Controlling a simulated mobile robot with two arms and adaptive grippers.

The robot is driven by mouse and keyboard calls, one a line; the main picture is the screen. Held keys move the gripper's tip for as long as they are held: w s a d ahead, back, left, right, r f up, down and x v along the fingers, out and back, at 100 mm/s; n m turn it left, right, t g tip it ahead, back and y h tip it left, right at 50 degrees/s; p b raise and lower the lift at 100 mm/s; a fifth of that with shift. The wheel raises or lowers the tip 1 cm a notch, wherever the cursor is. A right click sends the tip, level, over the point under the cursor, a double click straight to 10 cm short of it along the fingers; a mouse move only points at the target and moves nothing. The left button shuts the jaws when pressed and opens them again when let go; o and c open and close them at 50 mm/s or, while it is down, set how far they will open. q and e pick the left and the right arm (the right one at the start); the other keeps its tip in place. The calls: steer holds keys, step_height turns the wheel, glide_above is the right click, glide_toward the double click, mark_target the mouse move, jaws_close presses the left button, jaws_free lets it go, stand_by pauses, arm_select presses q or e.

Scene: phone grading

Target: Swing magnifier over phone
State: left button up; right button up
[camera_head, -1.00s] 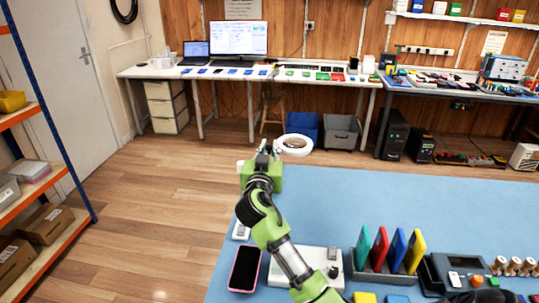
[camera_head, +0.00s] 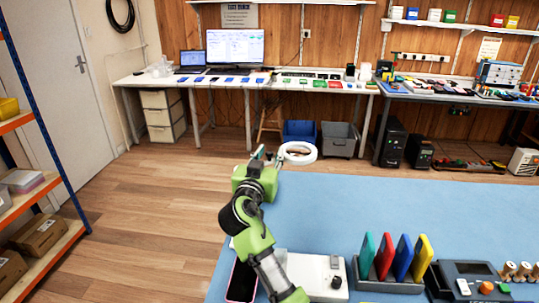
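The magnifier (camera_head: 298,153) shows as a white ring at the far edge of the blue mat. The phone (camera_head: 241,283), dark with a pink edge, lies on the mat at lower left, partly covered by my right arm. My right gripper (camera_head: 268,155) is just left of the ring, close to it. I cannot tell whether it touches the ring or its arm, or whether its small fingers are open or shut. The magnifier's stand and arm are hidden or too small to make out. My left gripper is not in view.
A white box with a black knob (camera_head: 318,274) stands right of the phone. A rack with colored upright plates (camera_head: 392,285) and a dark device (camera_head: 470,278) stand farther right. The middle of the blue mat (camera_head: 400,208) is clear.

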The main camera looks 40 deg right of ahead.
steer(key=v, duration=1.2)
